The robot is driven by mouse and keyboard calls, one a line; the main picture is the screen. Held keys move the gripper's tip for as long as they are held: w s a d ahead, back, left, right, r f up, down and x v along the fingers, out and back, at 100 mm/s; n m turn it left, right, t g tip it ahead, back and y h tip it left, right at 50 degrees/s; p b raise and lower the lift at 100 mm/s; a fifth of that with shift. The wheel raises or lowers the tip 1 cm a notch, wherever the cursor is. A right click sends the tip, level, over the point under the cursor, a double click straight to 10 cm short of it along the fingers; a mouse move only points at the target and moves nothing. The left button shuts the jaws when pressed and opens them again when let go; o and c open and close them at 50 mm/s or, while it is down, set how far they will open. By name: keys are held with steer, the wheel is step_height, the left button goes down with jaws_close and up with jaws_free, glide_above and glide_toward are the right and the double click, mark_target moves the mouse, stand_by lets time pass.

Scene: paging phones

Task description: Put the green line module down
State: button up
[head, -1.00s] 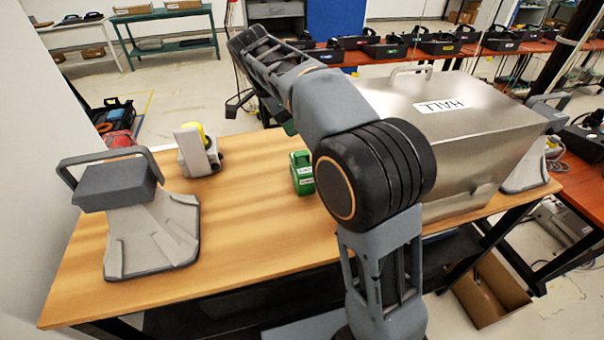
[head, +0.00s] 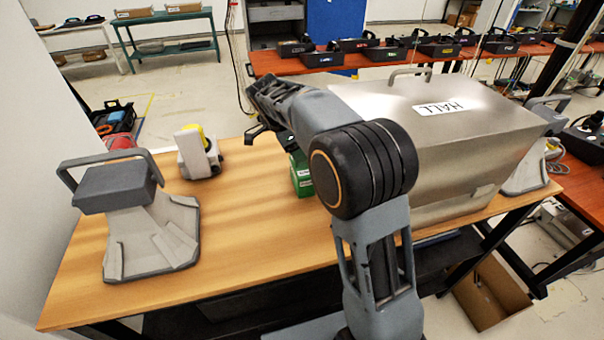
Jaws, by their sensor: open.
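The green line module (head: 301,184) stands upright on the wooden table (head: 240,235), left of the steel box. My arm hides its upper and right parts. My gripper (head: 264,136) is open, at the far side of the table, behind and to the left of the green module in the picture. One dark finger shows; the rest is mostly hidden by my arm. I see nothing between the jaws.
A steel box (head: 430,122) labelled HALL fills the table's right side. A grey cradle with a handled unit (head: 150,230) stands at the left. A smaller grey and yellow device (head: 198,155) stands at the back left. The front middle of the table is clear.

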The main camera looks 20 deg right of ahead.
mark_target(302, 171)
steer(key=shift+x, duration=1.8)
steer(key=shift+w, duration=0.1)
jaws_close()
